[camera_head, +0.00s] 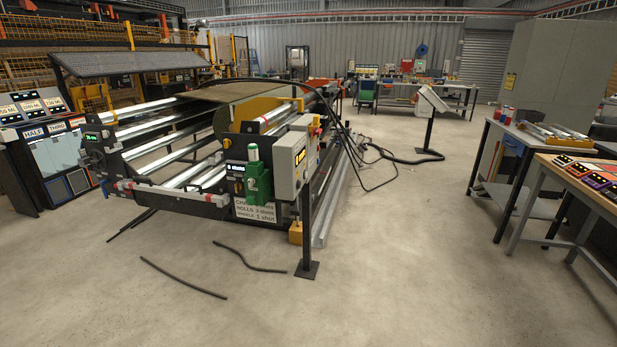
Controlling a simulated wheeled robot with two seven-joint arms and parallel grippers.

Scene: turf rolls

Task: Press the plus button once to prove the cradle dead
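A green unit (258,180) is fixed on the cradle's near end, beside a small dark panel with lit text. I cannot make out a plus button at this distance. Neither of my grippers shows in this view.
Cables (243,262) lie on the floor in front of the cradle. Workbenches (557,170) stand along the right side. A display cabinet (45,160) is at the left. A slanted panel on a stand (432,100) is behind. The concrete floor in the front centre and right is clear.

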